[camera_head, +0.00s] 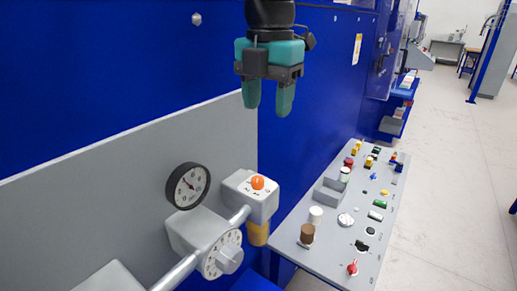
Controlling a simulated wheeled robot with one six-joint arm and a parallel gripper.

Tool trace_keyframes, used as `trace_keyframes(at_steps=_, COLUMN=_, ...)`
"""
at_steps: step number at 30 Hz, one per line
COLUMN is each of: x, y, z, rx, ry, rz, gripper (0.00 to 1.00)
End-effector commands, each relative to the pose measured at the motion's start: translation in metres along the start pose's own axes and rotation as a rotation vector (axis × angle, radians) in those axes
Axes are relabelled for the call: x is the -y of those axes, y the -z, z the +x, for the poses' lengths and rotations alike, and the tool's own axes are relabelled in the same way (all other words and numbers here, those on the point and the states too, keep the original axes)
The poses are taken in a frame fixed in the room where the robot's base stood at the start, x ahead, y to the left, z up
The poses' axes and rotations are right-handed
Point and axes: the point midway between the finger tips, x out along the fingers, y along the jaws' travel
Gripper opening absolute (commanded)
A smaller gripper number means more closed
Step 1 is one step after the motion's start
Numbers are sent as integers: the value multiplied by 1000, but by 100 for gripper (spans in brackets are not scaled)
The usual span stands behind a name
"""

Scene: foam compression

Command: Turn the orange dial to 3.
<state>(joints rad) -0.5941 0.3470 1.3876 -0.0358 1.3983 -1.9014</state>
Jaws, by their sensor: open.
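A small round orange knob (258,183) sits on the upper face of a grey box at the wall, with small dark marks around it too small to read. I cannot tell its setting. A larger yellow-orange cylinder (257,233) hangs below the same grey box (232,190). I cannot tell for certain which of the two orange parts is the dial. My gripper (268,108) hangs above the box, fingers pointing down, apart and empty, touching nothing.
A round gauge (187,186) and a white numbered dial (222,260) stand left of and below the box, with a grey pipe (182,272) running alongside. A sloped panel (335,228) with several knobs and switches lies right. The blue wall (110,70) is close behind.

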Motion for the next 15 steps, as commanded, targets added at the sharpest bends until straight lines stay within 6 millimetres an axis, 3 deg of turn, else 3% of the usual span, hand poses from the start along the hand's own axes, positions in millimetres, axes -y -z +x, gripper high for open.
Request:
trace_keyframes(at_steps=1, x=-9, y=2, z=-11, rx=1, ry=4, rz=-60, gripper=52)
trace_keyframes(at_steps=6, x=-18, y=4, z=-12, rx=0, ry=14, rz=-156, gripper=52)
trace_keyframes(at_steps=11, x=-17, y=4, z=11, rx=0, ry=16, rz=-160, gripper=52)
trace_keyframes(at_steps=15, x=-16, y=4, z=41, rx=-1, ry=17, rz=-159, gripper=52)
